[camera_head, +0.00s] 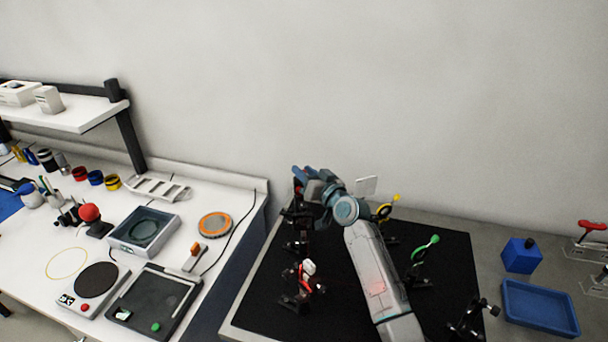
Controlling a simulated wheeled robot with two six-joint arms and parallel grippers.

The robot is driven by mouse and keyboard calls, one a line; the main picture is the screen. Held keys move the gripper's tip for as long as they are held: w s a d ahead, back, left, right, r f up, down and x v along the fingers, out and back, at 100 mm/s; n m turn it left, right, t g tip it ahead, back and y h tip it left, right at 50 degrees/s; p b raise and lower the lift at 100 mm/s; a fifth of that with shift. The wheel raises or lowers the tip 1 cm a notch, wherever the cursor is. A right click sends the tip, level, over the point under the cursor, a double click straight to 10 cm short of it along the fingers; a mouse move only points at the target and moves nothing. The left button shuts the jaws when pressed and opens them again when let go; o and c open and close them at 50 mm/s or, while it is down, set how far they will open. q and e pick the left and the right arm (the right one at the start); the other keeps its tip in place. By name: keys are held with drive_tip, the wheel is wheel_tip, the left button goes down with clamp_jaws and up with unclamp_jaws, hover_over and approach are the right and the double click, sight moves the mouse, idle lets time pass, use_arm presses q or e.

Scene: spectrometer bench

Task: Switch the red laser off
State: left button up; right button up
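My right arm reaches up over the black optical breadboard (262,305). My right gripper (299,174) is at the board's far left corner, above dark mounted parts (297,215). It is small and seen from behind, so I cannot tell whether its fingers are open or shut. I cannot pick out the red laser or its switch for certain; the gripper and arm cover part of that corner. A mount with red and white parts (306,272) stands nearer on the board, apart from the gripper. A reddish glow shows on my forearm. My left gripper is not in view.
Yellow (386,211) and green (426,246) ring-shaped parts stand right of my arm. A blue box (521,255) and blue tray (540,307) lie farther right. The white bench (225,272) at left holds a scale (97,280) and several small items.

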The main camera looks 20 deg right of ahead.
drive_tip(key=shift+w+a+r, duration=0.1)
drive_tip(key=shift+w, duration=0.15)
clamp_jaws()
